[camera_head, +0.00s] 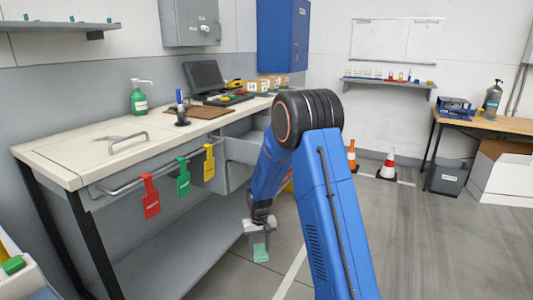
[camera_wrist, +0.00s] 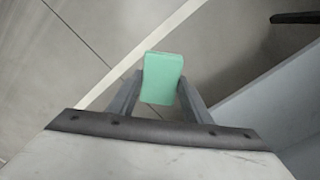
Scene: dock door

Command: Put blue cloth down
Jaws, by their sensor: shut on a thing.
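I make out no blue cloth in either view.
The workbench (camera_head: 60,152) holds a green pump bottle (camera_head: 138,98), a brown board (camera_head: 200,112) and a dark monitor (camera_head: 203,76). Red, green and yellow tags hang from its front rail (camera_head: 130,187).

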